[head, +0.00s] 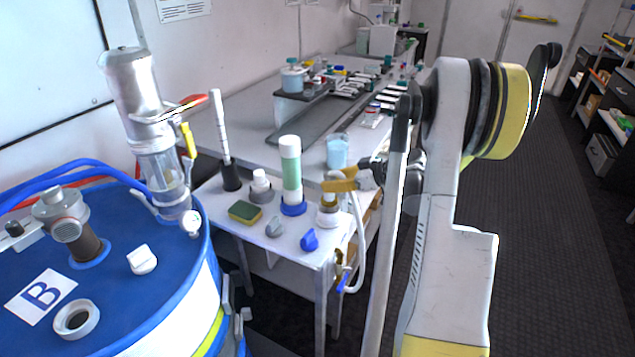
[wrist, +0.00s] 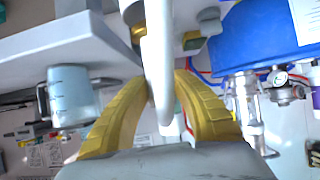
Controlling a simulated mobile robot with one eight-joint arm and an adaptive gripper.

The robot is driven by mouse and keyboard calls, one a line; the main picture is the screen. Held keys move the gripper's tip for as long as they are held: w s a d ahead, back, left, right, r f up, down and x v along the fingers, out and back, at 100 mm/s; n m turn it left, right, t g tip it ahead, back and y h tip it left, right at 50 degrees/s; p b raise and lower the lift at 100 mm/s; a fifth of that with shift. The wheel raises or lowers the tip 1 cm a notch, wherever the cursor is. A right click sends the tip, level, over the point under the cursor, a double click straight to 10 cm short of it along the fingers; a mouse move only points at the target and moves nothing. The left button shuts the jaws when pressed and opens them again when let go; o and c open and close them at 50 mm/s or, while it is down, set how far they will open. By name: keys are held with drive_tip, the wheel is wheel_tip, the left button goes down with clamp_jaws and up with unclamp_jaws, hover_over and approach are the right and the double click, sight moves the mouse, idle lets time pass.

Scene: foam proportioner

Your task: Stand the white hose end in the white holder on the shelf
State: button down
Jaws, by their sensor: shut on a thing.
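My gripper (head: 342,182) has yellow fingers and is at the front right of the shelf, just above its surface. In the wrist view, my gripper (wrist: 160,90) is shut on the white hose (wrist: 158,60), which passes between the fingers. In the head view the hose (head: 360,235) curves from the gripper over the shelf's right edge and down. A white holder (head: 328,221) appears as a low pale ring under the fingers, with a brass-coloured part above it. Whether the hose end is inside the holder or only over it, I cannot tell.
The blue drum (head: 120,300) fills the left; the floor at right is clear.

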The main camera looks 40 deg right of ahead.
sight(334, 199)
drive_tip(key=shift+f+b, duration=1.65)
drive_tip(key=shift+f, duration=1.05)
drive_tip(key=shift+f+b, duration=0.6)
drive_tip(key=shift+b, duration=0.15)
drive_tip(key=c, duration=1.4)
unclamp_jaws()
drive_tip(key=shift+c, duration=0.2)
drive_tip(key=p+v, duration=0.3)
drive_tip(key=v, duration=0.8)
